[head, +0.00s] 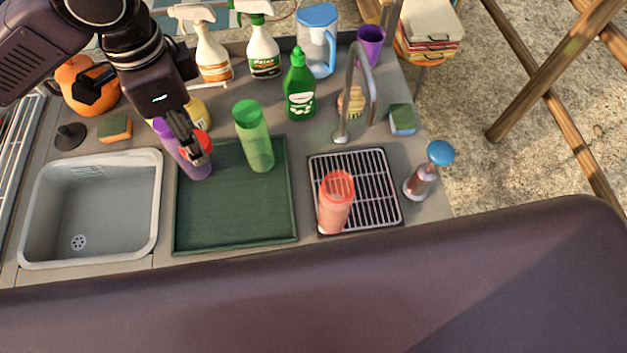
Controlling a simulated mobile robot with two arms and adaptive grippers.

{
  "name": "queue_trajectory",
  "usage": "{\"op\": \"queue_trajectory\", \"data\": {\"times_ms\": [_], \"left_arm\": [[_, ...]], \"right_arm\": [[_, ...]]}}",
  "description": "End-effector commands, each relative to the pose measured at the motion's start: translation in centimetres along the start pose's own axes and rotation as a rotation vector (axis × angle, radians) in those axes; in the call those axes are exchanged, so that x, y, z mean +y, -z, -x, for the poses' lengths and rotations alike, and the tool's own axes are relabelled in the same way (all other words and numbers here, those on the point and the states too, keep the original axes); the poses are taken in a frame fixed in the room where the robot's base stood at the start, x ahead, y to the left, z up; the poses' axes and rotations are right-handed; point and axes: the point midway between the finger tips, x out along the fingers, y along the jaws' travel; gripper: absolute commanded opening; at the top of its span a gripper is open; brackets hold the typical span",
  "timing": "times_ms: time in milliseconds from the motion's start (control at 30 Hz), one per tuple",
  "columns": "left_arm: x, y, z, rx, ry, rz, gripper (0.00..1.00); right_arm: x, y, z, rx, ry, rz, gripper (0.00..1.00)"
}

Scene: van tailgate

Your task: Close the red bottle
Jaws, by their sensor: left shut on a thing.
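The red bottle (336,206) is a translucent red cylinder. It stands upright on the drain rack at the right, and no cap shows on its top. My left gripper (196,154) is shut on a red lid (201,141) near the left edge of the green tray, well to the left of the red bottle. The fingers hide part of the lid. A purple bottle (197,172) is partly hidden behind the gripper; I cannot tell whether the lid touches it. My right gripper is not in view.
A green bottle (255,138) stands on the dark green tray (235,220). The rack (378,190) lies under a curved tap (374,85). A blue-topped dispenser (425,170) stands right of it. A sink (95,205) is at left. Spray bottles and a green soap bottle (299,88) line the back.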

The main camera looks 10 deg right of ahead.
Motion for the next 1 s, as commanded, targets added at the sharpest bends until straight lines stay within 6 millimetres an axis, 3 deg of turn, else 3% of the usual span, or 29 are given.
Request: {"op": "queue_trajectory", "data": {"times_ms": [300,500,700,1000], "left_arm": [[0.0,-3.8,-2.6,-0.002,0.005,0.729,0.29],[0.4,-5.4,-3.7,-0.001,-0.004,1.077,0.29],[0.6,-6.0,-4.2,-0.001,-0.011,1.233,0.29],[0.6,-6.1,-4.2,-0.001,-0.012,1.251,0.29]], "right_arm": [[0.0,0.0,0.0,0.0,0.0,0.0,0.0],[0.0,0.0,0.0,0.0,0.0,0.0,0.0],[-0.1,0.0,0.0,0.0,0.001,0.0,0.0],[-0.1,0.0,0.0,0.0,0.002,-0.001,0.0]]}}
